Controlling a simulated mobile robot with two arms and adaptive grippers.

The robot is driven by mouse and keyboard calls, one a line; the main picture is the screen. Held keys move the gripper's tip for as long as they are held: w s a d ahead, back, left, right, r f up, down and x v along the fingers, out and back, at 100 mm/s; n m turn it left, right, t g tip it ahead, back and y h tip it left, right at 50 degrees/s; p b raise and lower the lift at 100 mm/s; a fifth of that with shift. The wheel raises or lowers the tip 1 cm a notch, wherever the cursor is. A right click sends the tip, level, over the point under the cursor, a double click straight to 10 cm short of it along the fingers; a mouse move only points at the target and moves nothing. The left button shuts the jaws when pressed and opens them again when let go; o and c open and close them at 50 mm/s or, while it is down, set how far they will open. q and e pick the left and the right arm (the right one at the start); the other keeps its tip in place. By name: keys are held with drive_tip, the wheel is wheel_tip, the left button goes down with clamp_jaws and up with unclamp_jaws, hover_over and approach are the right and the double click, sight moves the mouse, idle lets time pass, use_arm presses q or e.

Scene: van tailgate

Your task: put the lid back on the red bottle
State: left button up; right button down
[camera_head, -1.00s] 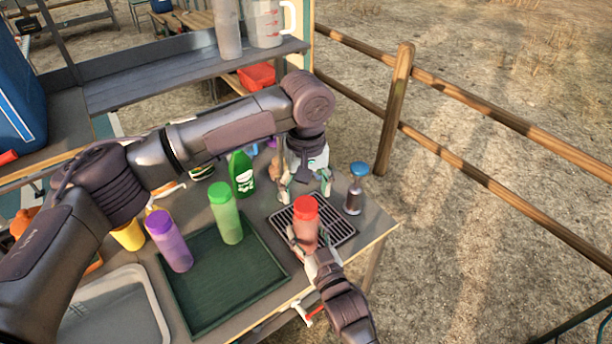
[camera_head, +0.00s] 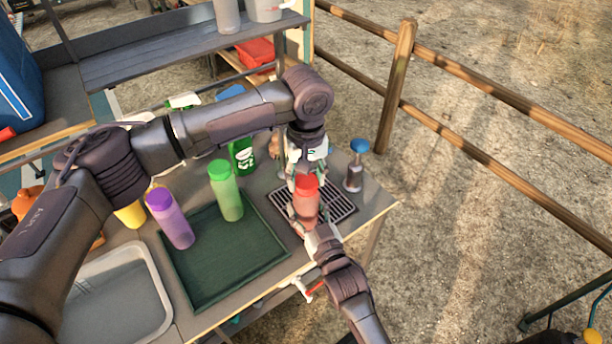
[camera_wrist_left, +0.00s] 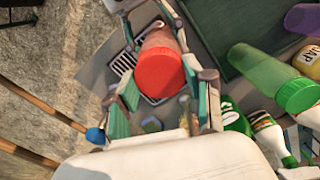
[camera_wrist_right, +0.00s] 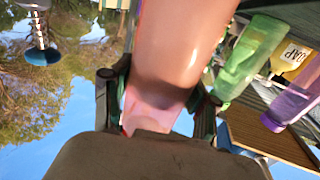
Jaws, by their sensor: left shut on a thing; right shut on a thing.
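The red bottle (camera_head: 306,208) stands upright over the slatted metal grate on the table. Its red lid (camera_head: 306,184) sits on top of it; whether it is screwed tight cannot be told. My left gripper (camera_head: 307,178) comes from above and is shut on the lid, with one finger on each side of it in the left wrist view (camera_wrist_left: 160,72). My right gripper (camera_head: 305,222) is shut on the lower body of the bottle, which fills the middle of the right wrist view (camera_wrist_right: 180,45). The bottle's base is hidden by the right gripper.
A green bottle (camera_head: 226,192) and a purple bottle (camera_head: 170,220) stand left on the dark green tray (camera_head: 225,265). A blue-capped bottle (camera_head: 354,170) stands close right of the grate (camera_head: 340,205). A dark green soap bottle (camera_head: 242,157) stands behind. A grey basin (camera_head: 118,295) lies front left.

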use_arm(q)
drive_tip(key=m, duration=1.3)
drive_tip(key=shift+f, duration=0.1)
drive_tip(key=m, duration=0.6)
drive_tip(key=o, duration=1.3)
drive_tip(key=shift+c, duration=0.2)
drive_tip(key=shift+r, duration=2.3)
